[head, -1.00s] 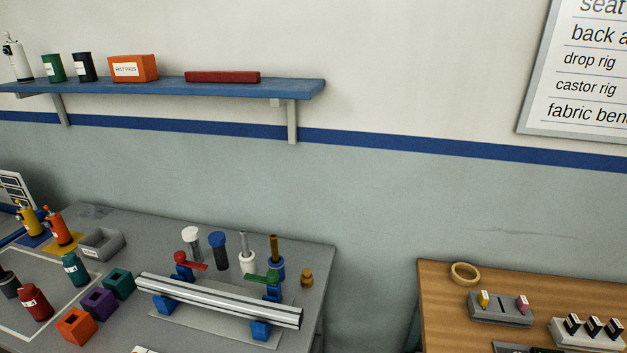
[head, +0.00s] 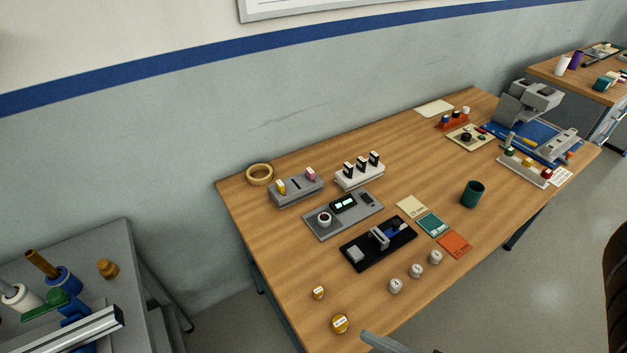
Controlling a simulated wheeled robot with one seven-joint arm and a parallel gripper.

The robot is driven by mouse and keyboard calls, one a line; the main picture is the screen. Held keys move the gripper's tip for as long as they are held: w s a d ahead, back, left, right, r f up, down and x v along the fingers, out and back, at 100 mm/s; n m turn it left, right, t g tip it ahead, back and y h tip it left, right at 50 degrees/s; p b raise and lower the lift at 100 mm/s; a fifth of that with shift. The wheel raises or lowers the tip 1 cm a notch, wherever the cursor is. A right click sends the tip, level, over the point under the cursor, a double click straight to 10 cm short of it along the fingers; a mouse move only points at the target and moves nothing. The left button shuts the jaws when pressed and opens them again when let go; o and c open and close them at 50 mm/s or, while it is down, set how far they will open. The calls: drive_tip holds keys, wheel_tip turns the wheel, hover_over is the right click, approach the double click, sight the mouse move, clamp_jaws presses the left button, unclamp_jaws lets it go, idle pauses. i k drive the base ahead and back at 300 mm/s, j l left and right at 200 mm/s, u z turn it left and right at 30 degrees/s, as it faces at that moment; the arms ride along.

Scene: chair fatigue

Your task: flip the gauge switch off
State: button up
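A grey gauge unit (head: 342,215) lies on the wooden table, left of the table's middle. It has a lit green display (head: 344,203), a round pale piece with a dark top (head: 324,219) at its left end, and a small dark part (head: 367,198) at its right end that may be the switch. The switch's position is too small to tell. The lit display suggests the gauge is on. My gripper is not clearly in view, and nothing of it shows near the gauge.
A black fixture (head: 378,243) lies in front of the gauge, with grey and white holders (head: 295,191) behind it. Several small weights (head: 416,271), coloured cards (head: 432,223) and a green cup (head: 472,194) stand nearby. A grey bar (head: 385,343) pokes in at the bottom edge.

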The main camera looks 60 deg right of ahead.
sight(366, 196)
drive_tip(key=z, duration=1)
